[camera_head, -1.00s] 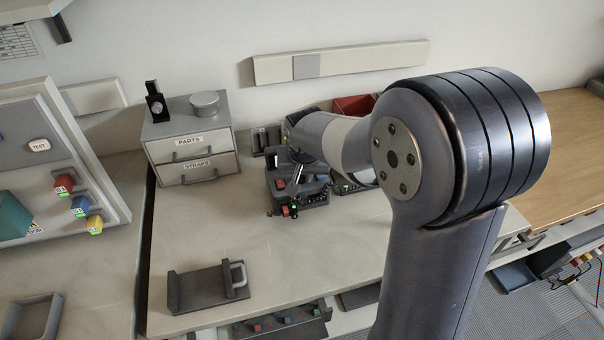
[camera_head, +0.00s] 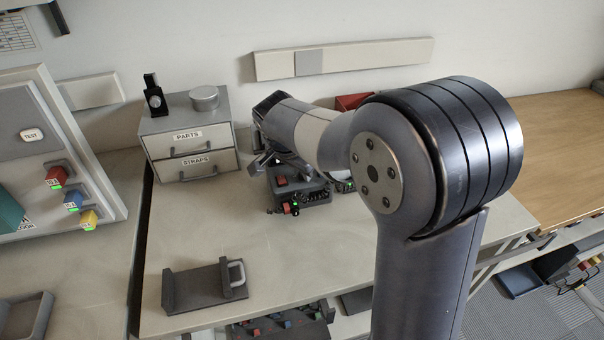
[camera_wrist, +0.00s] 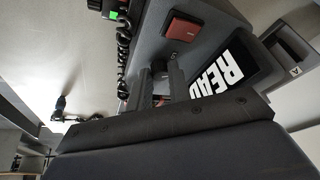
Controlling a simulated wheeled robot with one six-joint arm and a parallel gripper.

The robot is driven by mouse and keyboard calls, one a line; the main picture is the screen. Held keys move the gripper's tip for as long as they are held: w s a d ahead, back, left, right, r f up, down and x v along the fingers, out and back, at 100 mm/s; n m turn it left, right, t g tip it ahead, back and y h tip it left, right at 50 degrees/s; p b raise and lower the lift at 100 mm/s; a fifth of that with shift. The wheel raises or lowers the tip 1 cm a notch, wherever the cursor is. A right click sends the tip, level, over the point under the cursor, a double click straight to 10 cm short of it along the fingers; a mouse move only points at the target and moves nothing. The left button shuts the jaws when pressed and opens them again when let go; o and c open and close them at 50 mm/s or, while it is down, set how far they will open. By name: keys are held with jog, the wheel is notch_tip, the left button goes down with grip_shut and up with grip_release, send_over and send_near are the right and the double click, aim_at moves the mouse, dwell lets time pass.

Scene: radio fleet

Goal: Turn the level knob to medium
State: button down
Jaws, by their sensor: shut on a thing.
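A dark grey radio unit (camera_head: 316,186) sits on the bench in the head view, with a red square button (camera_wrist: 184,28) on its top. In the wrist view its face fills the upper middle, beside a black display reading "READ" (camera_wrist: 228,66). My gripper (camera_head: 266,162) is at the unit's back left edge in the head view. In the wrist view its two fingers (camera_wrist: 162,84) are close together against the unit, shut on a small part between them. That part, apparently the level knob, is mostly hidden, so its setting cannot be read.
A drawer cabinet (camera_head: 213,147) marked PARTS and STRAPS stands left of the unit. A red bin (camera_head: 352,101) is behind my arm. A dark holder (camera_head: 205,287) lies at the bench front. A panel with coloured blocks (camera_head: 42,128) is at far left. The bench middle is clear.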

jog(key=shift+w+a+m+g+h, duration=0.1)
jog(key=shift+m+g+h, duration=0.2)
jog(key=shift+m, duration=0.8)
jog(key=shift+w+a+m+g+h, duration=0.1)
jog(key=shift+m+g+h, duration=0.2)
jog(key=shift+m, duration=0.8)
jog(key=c, duration=1.3)
grip_release()
jog(key=v, duration=1.1)
jog(key=shift+p, duration=0.3)
jog(key=shift+d, duration=0.1)
